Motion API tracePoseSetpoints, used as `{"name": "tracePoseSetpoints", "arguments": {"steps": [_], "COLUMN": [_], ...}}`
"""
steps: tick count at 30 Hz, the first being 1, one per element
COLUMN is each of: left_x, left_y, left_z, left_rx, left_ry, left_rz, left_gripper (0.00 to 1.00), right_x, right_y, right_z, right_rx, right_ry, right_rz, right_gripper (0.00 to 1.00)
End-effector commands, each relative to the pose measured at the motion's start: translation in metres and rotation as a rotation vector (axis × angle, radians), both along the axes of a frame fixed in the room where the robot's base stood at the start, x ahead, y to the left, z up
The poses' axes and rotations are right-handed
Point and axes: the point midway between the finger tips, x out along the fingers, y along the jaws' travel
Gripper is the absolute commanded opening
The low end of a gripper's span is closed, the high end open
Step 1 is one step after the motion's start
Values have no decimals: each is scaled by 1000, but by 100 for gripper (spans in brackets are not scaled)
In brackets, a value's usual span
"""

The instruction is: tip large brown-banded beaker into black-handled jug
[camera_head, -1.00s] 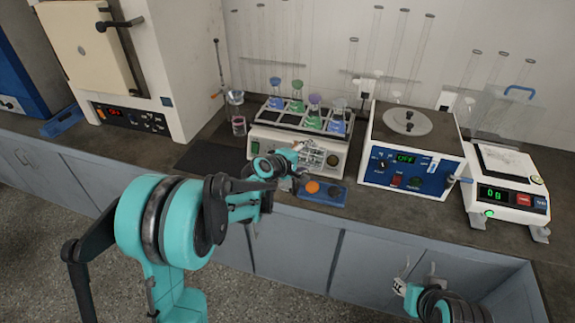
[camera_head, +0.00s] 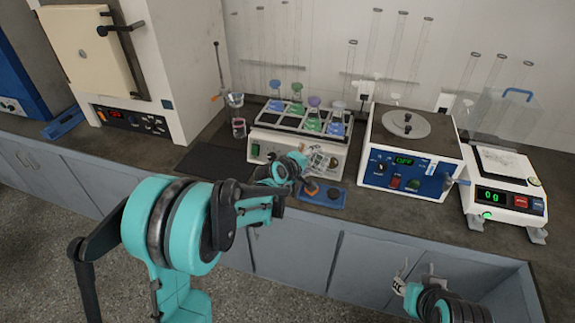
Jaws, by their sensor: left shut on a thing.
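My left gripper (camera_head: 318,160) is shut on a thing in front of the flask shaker. The thing is too small and too covered by the fingers to make out. I cannot pick out a brown-banded beaker or a black-handled jug with certainty. My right gripper (camera_head: 400,280) is low at the bottom right, in front of the cabinets and away from the bench top.
The shaker (camera_head: 262,148) carries several flasks with coloured contents. A stand with glassware (camera_head: 237,128) is left of it. A blue tray (camera_head: 325,200) lies near the bench edge below my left gripper. A dark mat (camera_head: 208,160) is clear.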

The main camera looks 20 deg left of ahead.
Motion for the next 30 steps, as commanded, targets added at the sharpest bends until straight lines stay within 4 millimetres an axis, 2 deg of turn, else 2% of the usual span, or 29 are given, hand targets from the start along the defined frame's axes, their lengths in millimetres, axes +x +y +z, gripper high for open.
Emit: {"name": "tracePoseSetpoints", "arguments": {"steps": [5,16,22,30], "left_x": [0,0,0,0], "left_y": [-4,-7,-6,-13], "left_z": [-4,-26,-20,-38], "left_rx": [54,323,477,677], "left_ry": [-4,-14,-19,-26], "left_rz": [-1,-3,-5,-7], "left_gripper": [16,16,16,16], "right_x": [0,0,0,0], "right_y": [0,0,0,0], "right_z": [-1,-13,-7,-25], "right_rx": [0,0,0,0], "right_ry": [0,0,0,0], "right_rz": [0,0,0,0], "right_gripper": [35,35,35,35]}}
